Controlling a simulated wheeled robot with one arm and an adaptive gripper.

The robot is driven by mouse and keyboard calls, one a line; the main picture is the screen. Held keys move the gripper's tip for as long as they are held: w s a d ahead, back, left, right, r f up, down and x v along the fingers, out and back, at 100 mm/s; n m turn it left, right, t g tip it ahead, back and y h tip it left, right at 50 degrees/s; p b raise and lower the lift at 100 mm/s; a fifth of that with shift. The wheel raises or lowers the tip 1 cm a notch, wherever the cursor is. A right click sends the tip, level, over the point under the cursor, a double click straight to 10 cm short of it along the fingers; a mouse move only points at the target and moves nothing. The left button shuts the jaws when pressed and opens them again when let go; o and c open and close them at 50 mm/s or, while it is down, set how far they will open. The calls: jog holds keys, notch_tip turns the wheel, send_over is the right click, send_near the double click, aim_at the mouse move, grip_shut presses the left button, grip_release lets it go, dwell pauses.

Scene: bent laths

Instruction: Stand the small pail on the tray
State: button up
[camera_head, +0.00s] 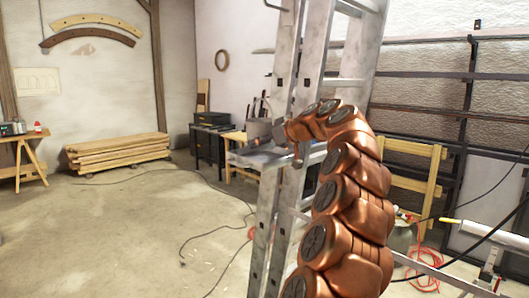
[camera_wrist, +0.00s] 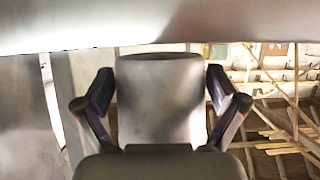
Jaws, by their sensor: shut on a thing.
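A plain grey metal vessel, which I take for the small pail (camera_wrist: 160,95), fills the middle of the wrist view. My gripper (camera_wrist: 160,108) has one dark finger on each side of it and is shut on it. In the head view my copper arm reaches up and left to a metal stepladder, with my gripper (camera_head: 289,133) by its rail. A grey shape there, likely the pail (camera_head: 258,129), is small and partly unclear. Just below it a flat grey tray (camera_head: 262,157) sits at the ladder. I cannot tell whether pail and tray touch.
The stepladder (camera_head: 268,215) stands close, its rails beside my arm. Behind it are a dark cabinet (camera_head: 209,142) and a bench. Stacked boards (camera_head: 117,152) lie at the left. A pale blurred surface spans the wrist view's top.

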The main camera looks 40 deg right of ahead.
aim_at(265, 160)
jog(key=shift+s+f, duration=0.1)
jog(key=shift+f, duration=1.55)
jog(key=shift+f, duration=0.15)
jog(key=o, duration=0.9)
jog(key=shift+c, duration=0.2)
jog(key=shift+s+r+p, duration=0.1)
jog(key=shift+r+p, duration=0.15)
jog(key=shift+p, duration=0.05)
jog(key=b+v, duration=0.2)
jog(key=v, duration=0.9)
jog(key=shift+s, duration=0.35)
jog(key=shift+a+r, duration=0.1)
jog(key=shift+r, duration=0.05)
